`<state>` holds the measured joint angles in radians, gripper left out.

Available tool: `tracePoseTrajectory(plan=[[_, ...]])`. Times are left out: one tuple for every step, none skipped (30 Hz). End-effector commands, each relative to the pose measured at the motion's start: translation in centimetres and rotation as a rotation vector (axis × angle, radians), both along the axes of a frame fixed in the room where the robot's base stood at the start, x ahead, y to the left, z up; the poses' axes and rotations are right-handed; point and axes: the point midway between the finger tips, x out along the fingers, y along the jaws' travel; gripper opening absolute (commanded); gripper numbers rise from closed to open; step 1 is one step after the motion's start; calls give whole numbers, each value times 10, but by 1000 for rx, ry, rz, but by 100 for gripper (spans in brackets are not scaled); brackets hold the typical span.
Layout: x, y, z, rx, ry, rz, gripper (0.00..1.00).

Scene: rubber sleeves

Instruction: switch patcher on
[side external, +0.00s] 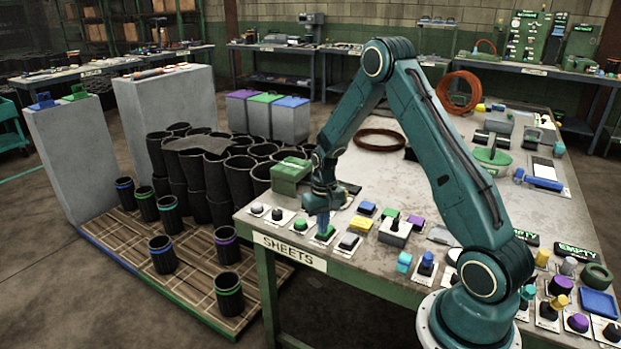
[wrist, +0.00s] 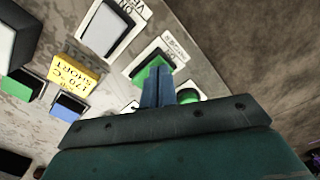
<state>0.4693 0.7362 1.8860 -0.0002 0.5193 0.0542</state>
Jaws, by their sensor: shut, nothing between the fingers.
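My gripper (side external: 323,232) is shut and empty, pointing down at the front edge of the bench. In the wrist view its blue fingertips (wrist: 157,88) are together over a green switch (wrist: 153,72) on a dark base with a white plate. The small label (wrist: 176,46) beside that switch is too blurred to read surely as patcher. In the side view the green switch (side external: 325,238) shows just under the fingertips. The fingers hide part of it, and I cannot tell whether they touch it or which way it is set.
A round green knob (wrist: 188,96) is close beside the fingers. A grey switch (side external: 348,242) stands to the right. A green box (side external: 290,176) stands at the back left.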

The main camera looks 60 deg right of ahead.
Motion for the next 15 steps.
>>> tracePoseTrajectory(plan=[[0,0,-1,0,0,0,0],[0,0,-1,0,0,0,0],[0,0,-1,0,0,0,0],[0,0,0,0,0,-1,0],[0,0,0,0,-1,-1,0],[0,0,1,-1,0,-1,0],[0,0,1,-1,0,-1,0],[0,0,2,0,-1,-1,0],[0,-1,4,-1,-2,-1,0],[0,0,5,-1,-2,-1,0],[0,0,7,-1,-2,-1,0],[0,0,9,0,-1,-1,0],[0,0,11,0,-1,0,0],[0,0,13,0,-1,0,0],[0,0,15,-1,-2,0,0]])
